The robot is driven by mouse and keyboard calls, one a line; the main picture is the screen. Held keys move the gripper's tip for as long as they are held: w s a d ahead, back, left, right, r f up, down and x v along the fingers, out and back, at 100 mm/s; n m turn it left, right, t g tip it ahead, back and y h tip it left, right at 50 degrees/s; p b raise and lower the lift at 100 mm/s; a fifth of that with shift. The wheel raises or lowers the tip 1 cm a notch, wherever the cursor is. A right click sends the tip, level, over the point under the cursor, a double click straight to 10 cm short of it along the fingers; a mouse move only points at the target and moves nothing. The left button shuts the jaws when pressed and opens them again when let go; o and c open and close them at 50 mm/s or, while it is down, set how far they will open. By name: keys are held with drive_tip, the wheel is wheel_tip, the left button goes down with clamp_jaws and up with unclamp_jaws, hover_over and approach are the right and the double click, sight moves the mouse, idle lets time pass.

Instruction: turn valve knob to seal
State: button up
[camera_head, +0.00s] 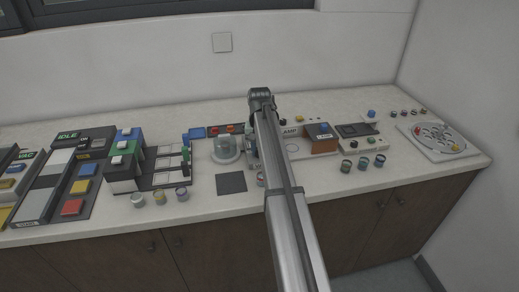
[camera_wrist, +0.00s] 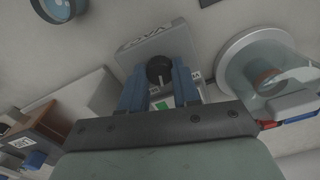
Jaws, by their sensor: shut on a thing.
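The valve knob (camera_wrist: 159,70) is round and black with a light pointer line. It sits on a grey box (camera_wrist: 150,43) lettered "VALVE", upside down in the wrist view. My gripper (camera_wrist: 160,80) has its two blue fingers on either side of the knob, shut on it. A small green mark shows just below the knob between the fingers. In the head view my arm covers the gripper and the knob, and only part of the box area shows beside the clear dome (camera_head: 226,146).
The clear dome on its round base (camera_wrist: 262,68) stands close to the right of the valve box in the wrist view. A brown box (camera_head: 321,139) stands right of my arm. Several small jars (camera_head: 363,163) stand along the front. A dark square pad (camera_head: 231,183) lies before the dome.

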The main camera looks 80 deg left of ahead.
drive_tip(key=m, duration=0.4)
drive_tip(key=shift+m, duration=0.4)
idle(0.4)
drive_tip(key=o, duration=1.1)
drive_tip(key=shift+c, duration=0.2)
drive_tip(key=shift+r, duration=0.1)
wheel_tip(320, 180, up, 14)
drive_tip(key=shift+f, duration=0.2)
